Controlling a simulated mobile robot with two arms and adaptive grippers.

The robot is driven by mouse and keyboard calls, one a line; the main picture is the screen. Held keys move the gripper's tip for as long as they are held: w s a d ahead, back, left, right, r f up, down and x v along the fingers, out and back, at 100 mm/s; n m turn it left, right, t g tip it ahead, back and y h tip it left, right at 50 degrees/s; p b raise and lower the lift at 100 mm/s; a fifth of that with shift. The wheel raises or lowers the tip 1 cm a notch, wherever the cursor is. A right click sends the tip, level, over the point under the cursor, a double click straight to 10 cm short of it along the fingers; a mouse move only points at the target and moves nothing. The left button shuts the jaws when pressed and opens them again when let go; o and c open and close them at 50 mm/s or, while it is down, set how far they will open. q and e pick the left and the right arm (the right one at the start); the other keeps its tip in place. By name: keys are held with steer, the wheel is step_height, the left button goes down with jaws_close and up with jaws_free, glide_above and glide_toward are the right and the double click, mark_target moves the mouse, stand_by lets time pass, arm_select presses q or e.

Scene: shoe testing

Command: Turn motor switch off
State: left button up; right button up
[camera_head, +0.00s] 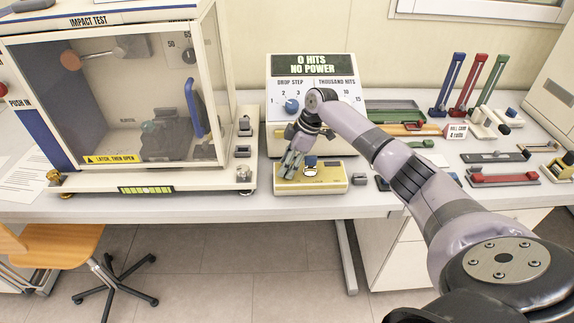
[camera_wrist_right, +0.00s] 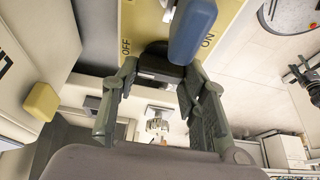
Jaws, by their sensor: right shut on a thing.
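The motor switch is a dark pivot block with a blue handle (camera_wrist_right: 192,30) on a yellow panel (camera_wrist_right: 140,15) in the right wrist view. The panel is lettered OFF on the left and ON on the right, and the handle sits nearer ON. In the head view it is a low yellow box (camera_head: 330,181) at the table's front edge, with the blue handle (camera_head: 310,160) standing up. My right gripper (camera_head: 294,158) is at the box's left part. In the wrist view its fingers (camera_wrist_right: 162,72) close around the switch's dark lower part. My left gripper is out of view.
Behind the box a white machine (camera_head: 312,120) displays "0 HITS NO POWER" and has a blue dial. The clear-walled impact test cabinet (camera_head: 120,178) stands close on the left. Coloured stands and trays (camera_head: 400,110) fill the table's right. A chair (camera_head: 55,245) is below.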

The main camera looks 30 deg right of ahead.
stand_by(0.3)
steer(key=o, duration=0.9)
steer(key=shift+r, duration=0.1)
steer(key=v, duration=1.2)
steer(key=shift+s, duration=0.1)
